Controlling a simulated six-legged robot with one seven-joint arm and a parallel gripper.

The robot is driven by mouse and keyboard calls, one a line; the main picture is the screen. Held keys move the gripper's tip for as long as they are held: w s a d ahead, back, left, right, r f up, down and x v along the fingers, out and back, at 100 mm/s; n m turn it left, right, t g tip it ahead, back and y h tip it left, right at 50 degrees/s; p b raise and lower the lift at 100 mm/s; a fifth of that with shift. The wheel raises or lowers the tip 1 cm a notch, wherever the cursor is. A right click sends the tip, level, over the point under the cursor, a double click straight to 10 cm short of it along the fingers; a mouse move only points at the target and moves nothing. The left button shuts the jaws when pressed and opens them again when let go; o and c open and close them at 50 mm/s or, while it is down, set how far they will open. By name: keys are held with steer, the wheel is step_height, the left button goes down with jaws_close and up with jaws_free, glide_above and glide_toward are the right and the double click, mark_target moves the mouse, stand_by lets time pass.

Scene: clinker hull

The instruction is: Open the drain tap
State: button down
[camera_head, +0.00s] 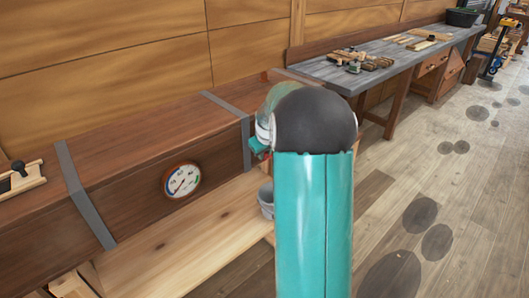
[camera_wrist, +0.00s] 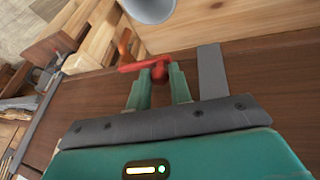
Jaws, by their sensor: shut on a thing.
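The drain tap's red lever handle (camera_wrist: 133,67) shows in the wrist view, against the dark wooden box (camera_head: 120,130). My gripper (camera_wrist: 159,77) is shut on the red handle, with one teal finger on each side of its hub. The lever sticks out to the left of the fingers in that view. In the head view my arm hides the tap, and only a little of my gripper's teal end shows beside the box's right end. I cannot tell how far the tap is turned.
A grey bucket (camera_head: 266,198) stands by the box's right end; its rim (camera_wrist: 148,8) shows close to the tap. A round gauge (camera_head: 181,181) is on the box front. A workbench (camera_head: 385,60) with tools stands at the back right. The floor at right is clear.

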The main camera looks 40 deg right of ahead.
steer(key=s+d+n+y, duration=0.5)
steer(key=d+n+y, duration=0.1)
steer(key=n, duration=0.9)
steer(key=shift+s+n+g, duration=0.3)
steer(key=shift+s+g, duration=0.1)
steer(key=shift+d+f, duration=0.1)
steer(key=shift+f, duration=0.05)
steer(key=c, duration=1.3)
jaws_free()
steer(key=shift+o, duration=0.2)
steer(key=v, duration=1.4)
